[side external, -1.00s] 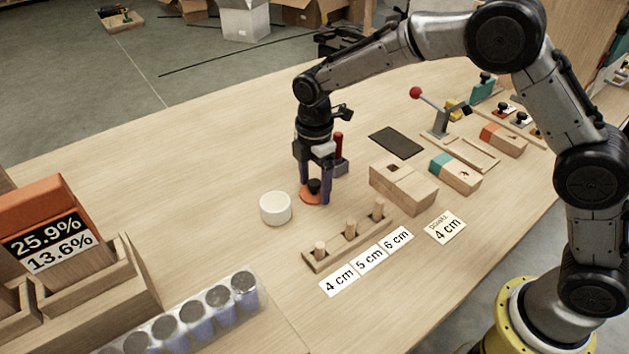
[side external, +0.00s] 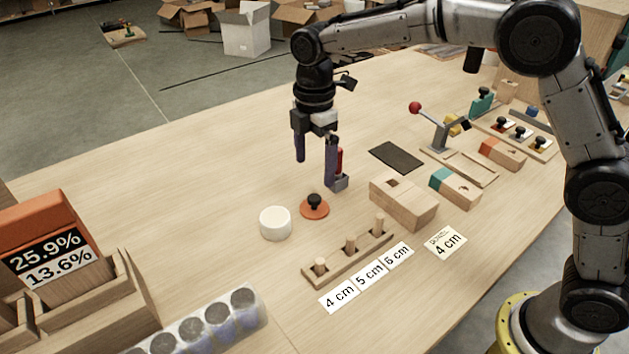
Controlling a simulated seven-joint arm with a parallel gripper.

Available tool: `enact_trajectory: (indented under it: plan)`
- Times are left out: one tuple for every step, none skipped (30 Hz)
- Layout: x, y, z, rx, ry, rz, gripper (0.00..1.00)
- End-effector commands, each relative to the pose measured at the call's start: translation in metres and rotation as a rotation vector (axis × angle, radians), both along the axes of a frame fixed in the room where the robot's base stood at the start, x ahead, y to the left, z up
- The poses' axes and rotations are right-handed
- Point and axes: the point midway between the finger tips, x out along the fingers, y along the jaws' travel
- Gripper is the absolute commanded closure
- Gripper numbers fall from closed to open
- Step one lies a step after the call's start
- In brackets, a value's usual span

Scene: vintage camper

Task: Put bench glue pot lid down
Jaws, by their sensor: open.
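The glue pot lid, an orange disc with a black knob (side external: 314,206), lies flat on the wooden bench, knob up. The white glue pot (side external: 275,224) stands just left of the lid, a small gap apart, with its top uncovered. My gripper (side external: 316,172) is open and empty above and behind the lid, its two dark fingers spread wide and clear of the knob.
A red-handled tool in a grey holder (side external: 340,180) stands close by my right finger. A peg rack (side external: 348,250) with length cards is in front, and wooden blocks (side external: 403,203) are to the right. Bench (side external: 220,175) left of the gripper is clear.

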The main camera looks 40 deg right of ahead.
Motion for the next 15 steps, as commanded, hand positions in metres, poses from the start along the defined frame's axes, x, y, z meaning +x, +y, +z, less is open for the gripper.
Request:
enact_trajectory:
  plan:
    - [0.001,0.000,0.008,0.001,-0.003,0.000,0.00]
    - [0.001,0.000,0.012,0.001,-0.003,0.000,0.00]
    - [0.001,0.000,0.016,0.001,-0.002,0.000,0.00]
    - [0.000,0.000,0.018,0.000,-0.001,0.000,0.00]
    - [0.000,0.000,0.021,0.000,0.000,0.000,0.00]
    - [0.000,0.000,0.023,0.000,-0.001,0.000,0.00]
    - [0.000,0.000,0.024,0.000,-0.001,0.000,0.00]
    - [0.000,0.000,0.025,0.000,0.000,0.000,0.00]
    - [0.000,0.000,0.026,0.000,0.000,0.000,0.00]
    - [0.000,0.000,0.027,0.000,0.000,0.000,0.00]
    - [0.000,0.000,0.027,0.000,0.001,0.000,0.00]
    - [0.000,0.000,0.027,0.000,0.001,0.000,0.00]
    - [0.000,0.000,0.027,0.000,0.001,0.000,0.00]
    - [-0.001,0.000,0.027,0.000,0.000,-0.002,0.00]
    - [-0.002,-0.002,0.029,0.001,-0.004,-0.011,0.00]
